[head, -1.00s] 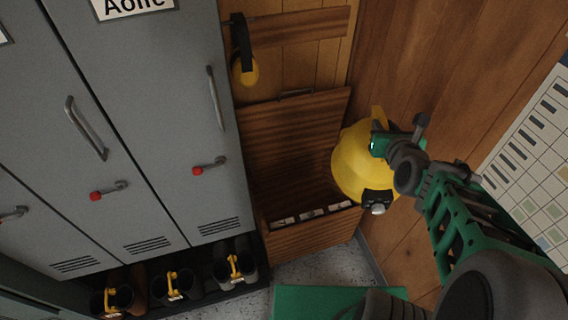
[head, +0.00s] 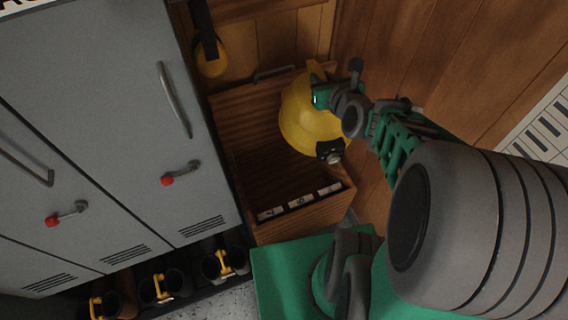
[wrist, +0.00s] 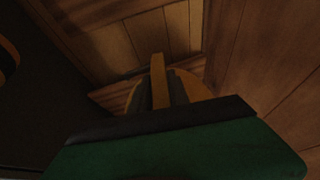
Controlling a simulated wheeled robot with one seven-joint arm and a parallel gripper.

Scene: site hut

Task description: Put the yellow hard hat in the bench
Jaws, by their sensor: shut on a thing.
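The yellow hard hat (head: 305,118) hangs from my gripper (head: 318,84), with a dark lamp at its lower front. My gripper is shut on the hat, near its upper edge. In the wrist view the hat (wrist: 190,85) shows dimly beyond the gripper. The bench (head: 300,222) is a wooden box with its lid (head: 240,125) raised against the back wall. The hat is above the right part of the bench, in front of the raised lid. Several white labelled cards show along the inside of the bench's front. The bench floor is only partly visible.
Grey lockers (head: 110,110) with red-tipped handles stand left of the bench. Boots with yellow tags (head: 221,264) sit on a low rack below. Yellow ear defenders (head: 210,57) hang above the lid. A wooden wall stands close on the right, with a chart (head: 540,125).

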